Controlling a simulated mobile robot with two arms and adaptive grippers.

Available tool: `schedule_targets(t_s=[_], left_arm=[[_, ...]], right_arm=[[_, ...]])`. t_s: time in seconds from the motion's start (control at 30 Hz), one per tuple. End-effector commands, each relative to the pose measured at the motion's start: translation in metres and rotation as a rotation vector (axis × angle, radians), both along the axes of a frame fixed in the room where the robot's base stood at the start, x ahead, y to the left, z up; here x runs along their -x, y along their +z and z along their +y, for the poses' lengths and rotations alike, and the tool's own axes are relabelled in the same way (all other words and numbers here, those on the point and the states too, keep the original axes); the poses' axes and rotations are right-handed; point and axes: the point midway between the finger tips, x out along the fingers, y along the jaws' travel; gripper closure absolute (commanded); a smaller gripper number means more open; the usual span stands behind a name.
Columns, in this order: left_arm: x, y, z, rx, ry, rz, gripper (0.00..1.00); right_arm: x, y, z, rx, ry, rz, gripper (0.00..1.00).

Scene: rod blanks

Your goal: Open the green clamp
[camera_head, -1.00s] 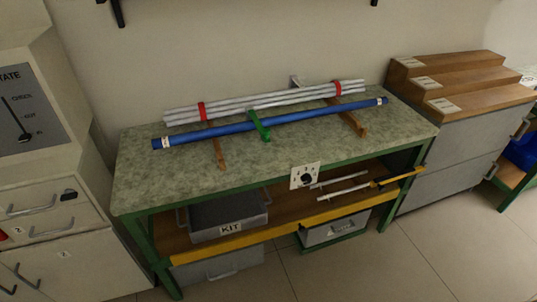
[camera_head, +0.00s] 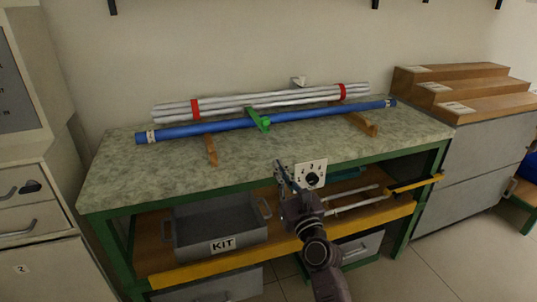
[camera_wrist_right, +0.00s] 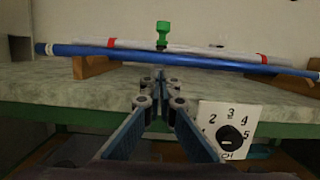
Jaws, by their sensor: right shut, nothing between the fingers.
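The green clamp (camera_head: 257,119) sits across the blue pipe (camera_head: 330,113) near its middle, in front of the bundle of white rods (camera_head: 240,101). In the right wrist view the green clamp (camera_wrist_right: 163,34) stands upright above the blue pipe (camera_wrist_right: 200,57), beyond my fingertips. My right gripper (camera_head: 282,170) is in front of the bench's front edge, left of the number dial, apart from the clamp. In the right wrist view its fingers (camera_wrist_right: 160,92) are close together, shut and empty. My left gripper is not in view.
The dial plate (camera_head: 311,174) is close to the right of my right gripper. The bench top (camera_head: 170,175) is clear in front of the pipe. Wooden supports (camera_head: 211,150) stick forward under it. Below are a KIT bin (camera_head: 220,232) and a yellow-edged shelf (camera_head: 210,268).

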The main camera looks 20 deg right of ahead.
Motion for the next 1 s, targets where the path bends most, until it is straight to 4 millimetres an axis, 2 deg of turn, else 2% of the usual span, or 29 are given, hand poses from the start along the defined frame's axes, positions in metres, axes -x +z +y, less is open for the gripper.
schedule_targets(t_s=[0.1,0.4,0.53,0.73,1.0], left_arm=[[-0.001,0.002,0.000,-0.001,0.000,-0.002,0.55],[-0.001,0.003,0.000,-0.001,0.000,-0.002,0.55],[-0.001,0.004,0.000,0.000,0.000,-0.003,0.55],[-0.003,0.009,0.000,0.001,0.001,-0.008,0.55],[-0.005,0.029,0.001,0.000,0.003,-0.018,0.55]], right_arm=[[0.002,0.009,-0.002,-0.043,0.007,-0.022,1.00],[0.001,0.010,-0.002,-0.042,0.006,-0.021,1.00],[-0.006,0.011,-0.001,-0.041,0.006,-0.022,1.00],[-0.033,0.018,0.000,-0.039,0.007,-0.022,1.00],[-0.075,0.028,0.001,-0.038,0.007,-0.021,1.00]])
